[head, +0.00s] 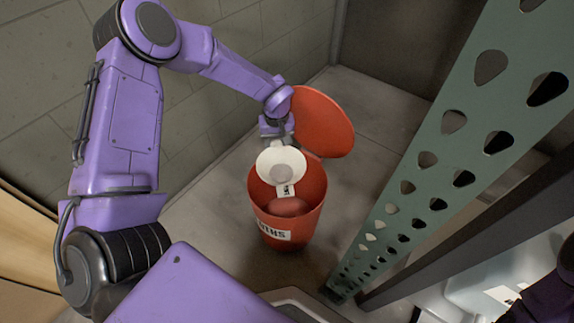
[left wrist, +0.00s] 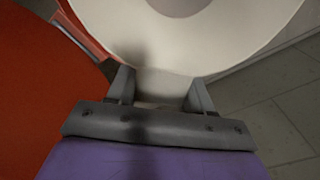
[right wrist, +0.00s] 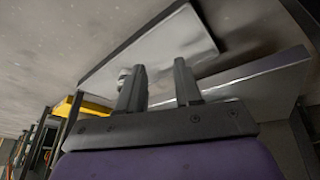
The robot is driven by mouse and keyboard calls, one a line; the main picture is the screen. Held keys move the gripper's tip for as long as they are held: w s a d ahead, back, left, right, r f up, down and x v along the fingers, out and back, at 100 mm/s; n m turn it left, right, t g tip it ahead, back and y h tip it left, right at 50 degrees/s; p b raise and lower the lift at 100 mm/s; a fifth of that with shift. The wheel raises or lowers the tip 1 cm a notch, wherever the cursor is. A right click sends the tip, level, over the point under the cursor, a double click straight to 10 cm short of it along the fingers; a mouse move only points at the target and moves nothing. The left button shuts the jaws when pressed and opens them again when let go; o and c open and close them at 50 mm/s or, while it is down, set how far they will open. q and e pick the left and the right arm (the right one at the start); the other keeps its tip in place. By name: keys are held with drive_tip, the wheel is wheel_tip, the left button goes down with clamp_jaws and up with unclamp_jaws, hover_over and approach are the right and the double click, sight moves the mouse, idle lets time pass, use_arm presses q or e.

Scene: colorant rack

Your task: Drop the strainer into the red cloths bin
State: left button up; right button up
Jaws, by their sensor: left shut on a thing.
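The strainer (head: 278,163) is white, round and funnel-like, with a small tag hanging below it. It is over the mouth of the red cloths bin (head: 290,228), which stands on the floor with its round lid (head: 322,122) tilted open behind. My left gripper (head: 277,138) is shut on the strainer's rim or tab at the bin's back edge. In the left wrist view the strainer (left wrist: 200,40) fills the space beyond the fingers (left wrist: 160,88). A reddish bundle (head: 289,207) shows inside the bin. My right gripper (right wrist: 160,88) has its fingers apart with nothing visible between them.
A green perforated rack post (head: 430,150) rises at the right of the bin, with a dark beam beside it. A tiled wall (head: 225,90) is behind my left arm. Bare floor (head: 375,100) lies behind the bin. A grey panel (right wrist: 150,60) is near my right gripper.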

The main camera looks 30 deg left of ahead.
use_arm(q)
drive_tip(key=o, duration=1.2)
drive_tip(key=shift+c, duration=0.2)
drive_tip(key=shift+r, duration=0.1)
wheel_tip(320, 180, up, 10)
drive_tip(key=p, duration=0.4)
drive_tip(key=shift+s+d+r+p, duration=0.1)
drive_tip(key=shift+s+r+p, duration=0.05)
drive_tip(key=shift+r+p, duration=0.15)
drive_tip(key=shift+f, duration=0.1)
